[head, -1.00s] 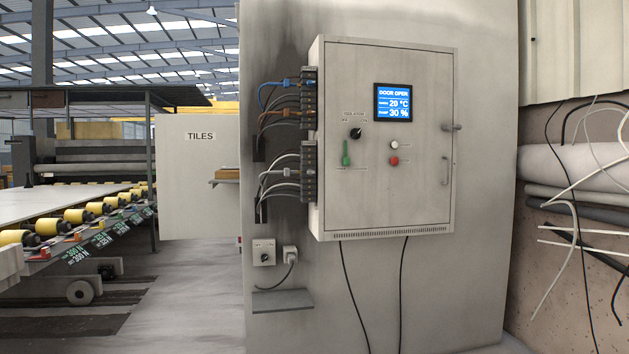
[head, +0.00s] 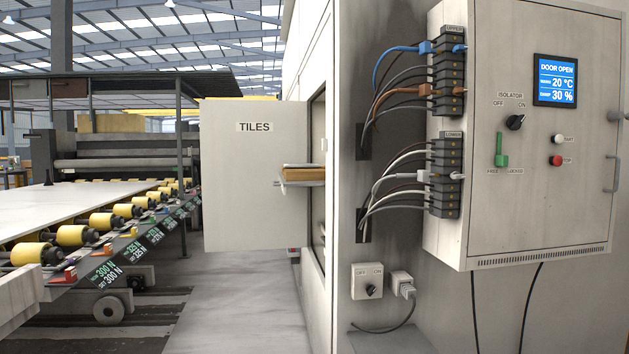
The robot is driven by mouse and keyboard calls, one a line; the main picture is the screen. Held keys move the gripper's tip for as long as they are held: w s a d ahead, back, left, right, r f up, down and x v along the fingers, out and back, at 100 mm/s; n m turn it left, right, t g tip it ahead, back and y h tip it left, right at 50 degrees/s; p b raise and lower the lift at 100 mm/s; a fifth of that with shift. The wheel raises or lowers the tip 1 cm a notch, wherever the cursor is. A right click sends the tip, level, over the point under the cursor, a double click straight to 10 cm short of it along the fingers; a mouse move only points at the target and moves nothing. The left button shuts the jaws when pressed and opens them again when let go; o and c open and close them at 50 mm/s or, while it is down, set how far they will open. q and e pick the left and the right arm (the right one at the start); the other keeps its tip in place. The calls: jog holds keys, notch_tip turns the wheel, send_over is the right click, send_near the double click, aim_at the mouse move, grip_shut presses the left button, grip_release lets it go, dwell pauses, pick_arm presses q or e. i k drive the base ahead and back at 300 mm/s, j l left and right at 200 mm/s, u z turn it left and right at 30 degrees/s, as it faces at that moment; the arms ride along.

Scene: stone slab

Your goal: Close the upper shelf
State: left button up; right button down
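An open white door labelled TILES (head: 255,185) stands out to the left of a tall pale cabinet (head: 300,80). A thin shelf (head: 300,184) sticks out of the cabinet's opening beside the door, with a flat brown stack (head: 302,173) on it. The opening is seen nearly edge-on, so its inside is mostly hidden, and I cannot tell whether this is the upper shelf. Neither of my grippers is in view.
A control box (head: 545,135) reading DOOR OPEN juts from the wall at right, with cable connectors (head: 447,160) on its side. A switch and plug (head: 403,285) sit below. A roller conveyor (head: 110,222) is at left. Grey floor (head: 235,310) lies clear between.

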aim_at(301, 176)
jog(key=i+j, duration=0.6)
jog(key=j, duration=0.25)
jog(key=i+j, duration=0.3)
jog(key=i+j+z, duration=0.1)
jog(key=i+j, duration=0.2)
jog(key=j, duration=0.25)
